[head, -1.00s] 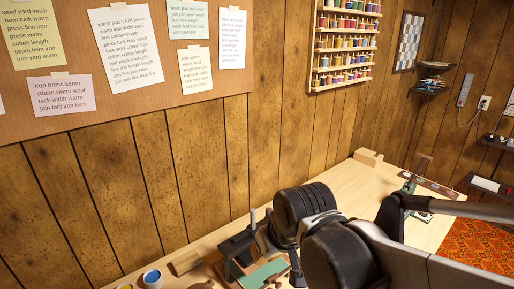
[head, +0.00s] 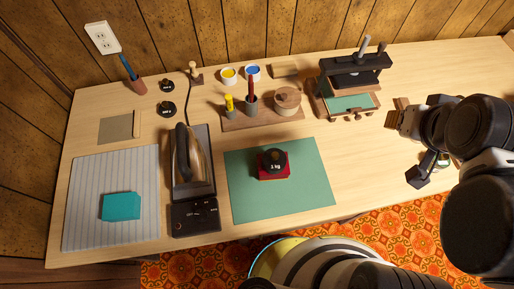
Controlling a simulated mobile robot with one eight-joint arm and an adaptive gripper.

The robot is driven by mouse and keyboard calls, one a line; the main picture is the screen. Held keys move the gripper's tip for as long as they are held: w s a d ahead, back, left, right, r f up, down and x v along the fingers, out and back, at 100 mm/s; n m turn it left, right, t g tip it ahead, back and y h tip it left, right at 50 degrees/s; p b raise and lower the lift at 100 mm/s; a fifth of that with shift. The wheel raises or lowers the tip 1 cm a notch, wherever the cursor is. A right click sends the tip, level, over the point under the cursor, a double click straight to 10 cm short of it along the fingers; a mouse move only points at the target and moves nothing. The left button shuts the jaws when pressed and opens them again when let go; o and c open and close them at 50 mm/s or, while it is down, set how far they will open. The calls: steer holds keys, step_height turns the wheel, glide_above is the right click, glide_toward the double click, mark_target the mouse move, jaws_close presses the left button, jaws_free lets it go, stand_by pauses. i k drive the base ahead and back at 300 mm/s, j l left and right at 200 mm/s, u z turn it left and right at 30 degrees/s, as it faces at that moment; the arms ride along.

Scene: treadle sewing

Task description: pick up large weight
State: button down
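A black round weight with pale markings (head: 274,159) sits on a small red block or folded cloth (head: 273,173) on the green mat (head: 310,185). Two more black disc weights, one farther back (head: 167,85) and one nearer (head: 166,108), lie at the back left; the nearer looks slightly larger. I cannot tell for certain which one is the large weight. My gripper (head: 412,148) is at the right, over the right part of the table, well apart from all three weights. My own arm partly hides it, and its opening is unclear.
An iron (head: 187,165) stands left of the mat, by a striped pad (head: 90,220) with a teal cloth (head: 121,206). A wooden tray (head: 285,118) of cups and a black press (head: 355,68) stand behind. Bare tabletop lies right of the mat.

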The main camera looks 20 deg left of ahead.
mark_target(274, 160)
steer(key=u, duration=1.2)
